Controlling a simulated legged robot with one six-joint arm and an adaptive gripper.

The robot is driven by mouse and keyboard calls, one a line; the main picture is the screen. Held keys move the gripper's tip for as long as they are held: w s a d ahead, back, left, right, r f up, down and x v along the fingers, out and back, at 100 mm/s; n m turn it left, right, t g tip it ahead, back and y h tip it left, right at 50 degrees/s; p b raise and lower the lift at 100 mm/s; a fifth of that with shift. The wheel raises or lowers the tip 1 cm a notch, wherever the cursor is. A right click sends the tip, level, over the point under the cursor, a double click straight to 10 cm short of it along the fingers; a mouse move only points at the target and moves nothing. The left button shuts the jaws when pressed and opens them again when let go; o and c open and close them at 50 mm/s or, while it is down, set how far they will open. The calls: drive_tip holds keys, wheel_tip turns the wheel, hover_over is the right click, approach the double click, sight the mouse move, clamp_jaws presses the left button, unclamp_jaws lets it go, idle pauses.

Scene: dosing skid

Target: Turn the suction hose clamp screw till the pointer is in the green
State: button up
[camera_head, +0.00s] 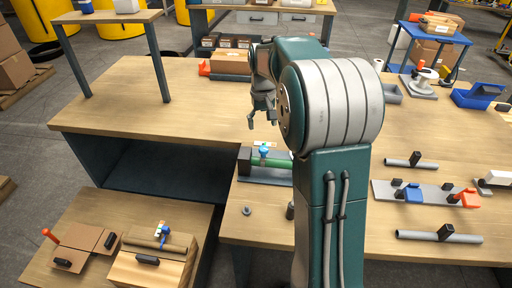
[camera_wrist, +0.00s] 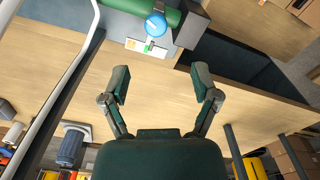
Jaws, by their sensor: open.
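A green hose (camera_head: 271,161) lies on a grey stand on the middle bench, with a blue clamp screw (camera_head: 263,149) on it. In the wrist view the green hose (camera_wrist: 125,7) is at the top edge, partly cut off. The round blue screw head (camera_wrist: 155,24) shows there above a small white scale plate (camera_wrist: 135,45) with coloured marks, some green. I cannot make out where the pointer stands. My gripper (camera_wrist: 162,76) is open and empty, apart from the screw, which lies beyond the fingertips. In the head view my gripper (camera_head: 262,118) hangs above the bench near the clamp; my arm hides part of the stand.
A second, brown hose (camera_head: 161,240) with a blue clamp lies on a wooden block at lower left. Grey pipes (camera_head: 411,163) and a plate with blue and orange valves (camera_head: 427,194) lie at right. A small table (camera_head: 108,17) stands at upper left. The bench left of the clamp is clear.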

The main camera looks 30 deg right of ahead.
hover_over(263, 149)
drive_tip(key=d, duration=0.2)
drive_tip(key=f, duration=0.5)
drive_tip(key=shift+w+a, duration=0.1)
drive_tip(key=shift+a, duration=0.1)
drive_tip(key=f, duration=0.1)
drive_tip(key=a+f, duration=0.1)
drive_tip(key=f, duration=0.1)
drive_tip(key=a+f, duration=0.1)
drive_tip(key=shift+f, duration=0.35)
drive_tip(key=shift+d+f, duration=0.15)
drive_tip(key=shift+d, duration=0.5)
drive_tip(key=c, duration=1)
drive_tip(key=shift+a, duration=0.4)
clamp_jaws()
